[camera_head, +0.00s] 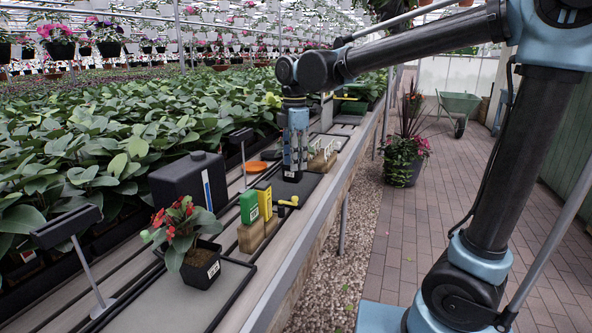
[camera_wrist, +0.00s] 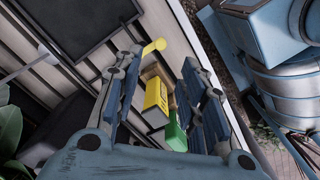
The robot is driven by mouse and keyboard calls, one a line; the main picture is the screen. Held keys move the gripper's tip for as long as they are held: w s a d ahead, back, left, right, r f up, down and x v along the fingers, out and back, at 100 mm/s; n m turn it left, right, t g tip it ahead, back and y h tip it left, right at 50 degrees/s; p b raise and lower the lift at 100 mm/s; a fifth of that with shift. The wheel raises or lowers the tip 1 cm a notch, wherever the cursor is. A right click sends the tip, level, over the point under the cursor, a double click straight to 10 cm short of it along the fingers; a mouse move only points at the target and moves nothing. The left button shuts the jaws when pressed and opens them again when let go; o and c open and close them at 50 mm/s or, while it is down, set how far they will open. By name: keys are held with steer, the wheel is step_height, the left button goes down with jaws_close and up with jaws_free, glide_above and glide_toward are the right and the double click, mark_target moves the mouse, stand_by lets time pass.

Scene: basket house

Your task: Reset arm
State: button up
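My arm reaches over the plant bench (camera_head: 282,262) in the head view, with my gripper (camera_head: 292,177) pointing down over a dark tray, beyond the green and yellow boxes. In the wrist view my gripper (camera_wrist: 163,62) has its two blue-padded fingers spread apart, with nothing held between them. The yellow box (camera_wrist: 155,95) and the green box (camera_wrist: 174,134) show below and between the fingers, apart from them. In the head view the green box (camera_head: 248,207) and yellow box (camera_head: 264,201) stand upright in a wooden block.
A potted red-flowered plant (camera_head: 202,265) stands on a near tray. A black canister (camera_head: 189,181) stands behind it. An orange dish (camera_head: 256,167) and a small yellow-ended tool (camera_head: 289,201) lie near the gripper. Dense plants fill the left; the brick path (camera_head: 395,250) is at right.

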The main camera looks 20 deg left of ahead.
steer(key=shift+r, duration=0.3)
steer(key=w+d+f+m, duration=0.2)
steer(key=d+m, duration=0.3)
steer(key=d, duration=0.7)
steer(key=w+d+f+m, duration=0.1)
steer(key=d+f+m, duration=0.35)
steer(key=d, duration=0.75)
steer(key=s+d+f+m+t, duration=0.1)
steer(key=s+d+f+m, duration=0.4)
steer(key=d+m, duration=0.3)
steer(key=s+d+f+m+t, duration=0.1)
steer(key=s+d+f+m, duration=0.4)
steer(key=d, duration=0.5)
step_height(320, 180, down, 2)
steer(key=m, duration=0.2)
steer(key=shift+d+f+m, duration=0.25)
steer(key=shift+d+m, duration=0.1)
